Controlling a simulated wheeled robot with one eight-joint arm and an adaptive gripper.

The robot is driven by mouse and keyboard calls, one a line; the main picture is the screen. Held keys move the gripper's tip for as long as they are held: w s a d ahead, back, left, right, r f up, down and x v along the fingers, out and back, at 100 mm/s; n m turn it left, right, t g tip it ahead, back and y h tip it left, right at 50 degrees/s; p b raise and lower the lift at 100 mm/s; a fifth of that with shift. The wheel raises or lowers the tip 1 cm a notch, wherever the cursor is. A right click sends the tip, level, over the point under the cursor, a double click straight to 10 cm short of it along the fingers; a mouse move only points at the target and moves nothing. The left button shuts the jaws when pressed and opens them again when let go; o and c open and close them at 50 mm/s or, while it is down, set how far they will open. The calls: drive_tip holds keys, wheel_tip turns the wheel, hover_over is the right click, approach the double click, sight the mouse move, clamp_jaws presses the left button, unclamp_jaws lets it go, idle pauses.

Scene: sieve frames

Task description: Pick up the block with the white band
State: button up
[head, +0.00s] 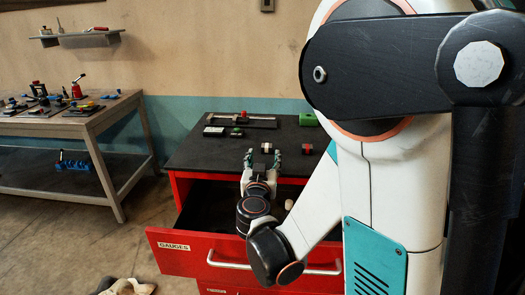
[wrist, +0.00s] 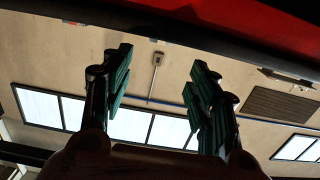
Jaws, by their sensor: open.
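A small red block with a white part (head: 266,147), which looks like a white band, stands on the dark top of the red cabinet (head: 190,160) in the head view. It sits just beyond my gripper (head: 263,160), between its fingertips as seen there. My gripper is open and empty, pointing away from me over the near part of the cabinet. I cannot tell the gripper's height over the top.
A red and dark block (head: 307,149) stands to the right, with a green box (head: 308,119) behind it. An open drawer (head: 200,250) juts out under my arm. A workbench (head: 70,120) stands at the left.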

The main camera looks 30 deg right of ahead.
sight(267, 148)
drive_tip(key=x, duration=0.4)
drive_tip(key=shift+b, duration=0.3)
drive_tip(key=w+d, duration=0.1)
drive_tip(key=w+f+b, duration=0.1)
drive_tip(key=w+d+b, duration=0.1)
drive_tip(key=shift+w+d+f, duration=0.2)
drive_tip(key=shift+w+d, duration=0.35)
drive_tip(key=shift+w, duration=0.15)
drive_tip(key=shift+r, duration=0.1)
drive_tip(key=shift+c, duration=0.5)
clamp_jaws()
